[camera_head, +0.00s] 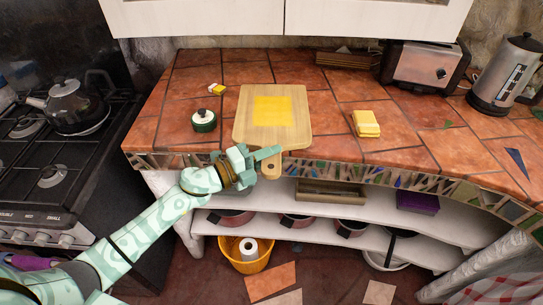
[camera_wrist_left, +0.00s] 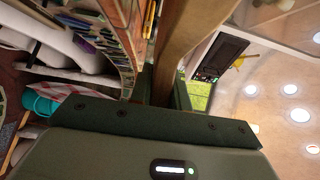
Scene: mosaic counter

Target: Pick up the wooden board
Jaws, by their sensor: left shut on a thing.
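The wooden board (camera_head: 243,125) lies on the tiled counter near its front edge, with a flat yellow square (camera_head: 272,111) on it. Its handle, with a hole, sticks out past the counter edge. My left gripper (camera_head: 264,160) is at this handle and shut on it; the fingers partly cover it. In the left wrist view, the board (camera_wrist_left: 190,35) is a brown strip running up from between the fingers. My right gripper is not in view.
A green-and-white pot (camera_head: 204,121) and a small yellow item (camera_head: 217,88) are left of the board; a yellow block (camera_head: 366,123) is to its right. A toaster (camera_head: 424,66) and kettle (camera_head: 505,75) stand at the back right. Shelves (camera_head: 330,218) lie below the counter.

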